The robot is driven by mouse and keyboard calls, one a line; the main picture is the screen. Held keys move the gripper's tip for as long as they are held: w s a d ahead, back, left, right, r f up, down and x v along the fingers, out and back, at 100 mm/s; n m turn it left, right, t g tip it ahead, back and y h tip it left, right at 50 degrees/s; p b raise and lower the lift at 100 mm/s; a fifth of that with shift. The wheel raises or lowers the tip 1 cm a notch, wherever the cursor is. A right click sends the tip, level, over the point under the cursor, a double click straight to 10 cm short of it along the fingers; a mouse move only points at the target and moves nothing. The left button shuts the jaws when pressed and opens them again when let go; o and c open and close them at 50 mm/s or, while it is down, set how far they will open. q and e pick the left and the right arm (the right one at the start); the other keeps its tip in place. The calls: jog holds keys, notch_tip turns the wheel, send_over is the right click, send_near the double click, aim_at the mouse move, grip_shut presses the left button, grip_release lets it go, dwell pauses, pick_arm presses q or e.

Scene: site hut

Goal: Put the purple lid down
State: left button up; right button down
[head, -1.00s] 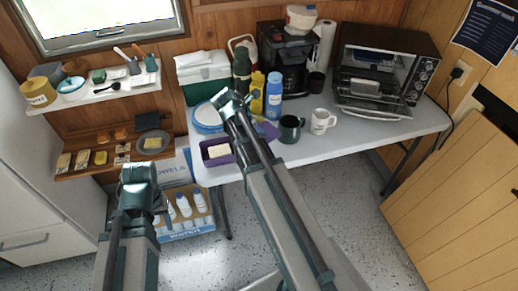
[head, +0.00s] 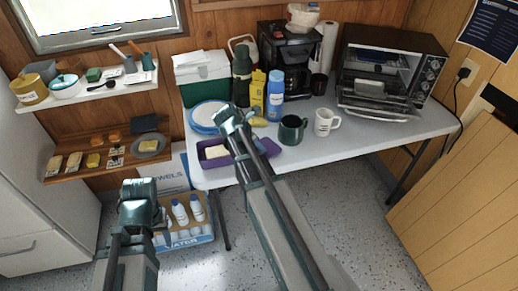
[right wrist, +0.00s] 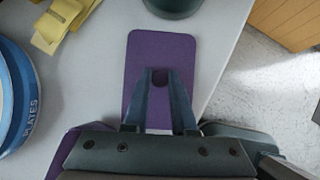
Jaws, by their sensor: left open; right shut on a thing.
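The purple lid (right wrist: 160,55) is a flat rectangle with a dark round knob. My right gripper (right wrist: 159,78) is shut on this knob. In the head view the lid (head: 268,147) is partly hidden behind my right arm, at the table's front part. I cannot tell whether it touches the table. The purple dish (head: 206,164) with a pale yellow block (head: 216,152) in it sits just left of the lid; its edge also shows in the right wrist view (right wrist: 62,152). My left gripper (head: 139,190) is open and empty, low in front of the table.
Blue-rimmed plates (head: 203,117) are behind the dish. A dark green mug (head: 292,130) stands close right of the lid, and a white mug (head: 326,122) beyond it. A yellow packet (head: 257,92) and a blue bottle (head: 275,95) stand behind. The table's (head: 375,135) front right is clear.

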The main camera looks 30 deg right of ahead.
jog(key=shift+f, duration=0.1)
jog(key=c, duration=0.7)
grip_release()
jog(key=shift+r, duration=0.35)
jog(key=p+v, duration=1)
jog(key=v, duration=0.1)
jog(key=shift+a+r, duration=0.2)
jog(key=shift+r, duration=0.1)
jog(key=shift+s+a, duration=0.1)
